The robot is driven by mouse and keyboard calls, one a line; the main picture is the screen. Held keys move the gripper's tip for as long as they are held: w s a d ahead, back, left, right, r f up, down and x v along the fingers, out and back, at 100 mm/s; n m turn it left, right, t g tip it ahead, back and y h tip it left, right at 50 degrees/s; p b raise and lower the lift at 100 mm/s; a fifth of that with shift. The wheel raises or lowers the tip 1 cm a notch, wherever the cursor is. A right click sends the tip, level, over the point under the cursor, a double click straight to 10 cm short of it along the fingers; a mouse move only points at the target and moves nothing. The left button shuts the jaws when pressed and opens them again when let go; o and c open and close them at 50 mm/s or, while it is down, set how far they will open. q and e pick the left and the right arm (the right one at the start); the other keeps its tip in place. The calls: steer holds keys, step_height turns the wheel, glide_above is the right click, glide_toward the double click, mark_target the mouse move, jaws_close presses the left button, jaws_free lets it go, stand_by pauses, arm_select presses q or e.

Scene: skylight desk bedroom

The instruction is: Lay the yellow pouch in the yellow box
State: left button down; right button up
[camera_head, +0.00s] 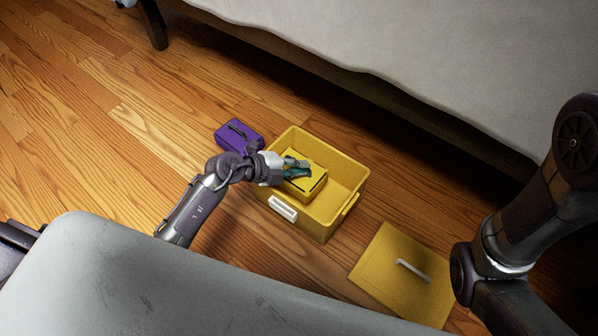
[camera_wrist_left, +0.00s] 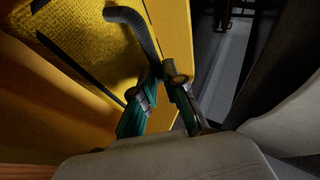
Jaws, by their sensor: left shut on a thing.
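The yellow box (camera_head: 345,195) stands open on the wooden floor, with a white label holder on its near side. The yellow pouch (camera_head: 304,190) is inside or just over the left part of the box. Whether it touches the bottom cannot be told. My left gripper (camera_head: 298,168) reaches in over the box's left side and is shut on the pouch's dark handle. In the left wrist view, the fingers (camera_wrist_left: 165,100) close around the dark handle (camera_wrist_left: 135,22), with the yellow pouch (camera_wrist_left: 85,35) behind. My right gripper is not in view.
A purple case (camera_head: 238,136) with a dark handle lies beside the box's far left corner. The yellow lid (camera_head: 385,272) with a white handle lies flat at right of the box. A bed (camera_head: 430,50) borders the far side. Wooden floor at left is clear.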

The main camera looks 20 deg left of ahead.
arm_select(q)
steer(key=shift+r, duration=0.15)
steer(key=shift+w+f, duration=0.1)
steer(key=shift+f, duration=0.2)
steer(key=shift+f, duration=0.3)
steer(key=c, duration=1.2)
jaws_free()
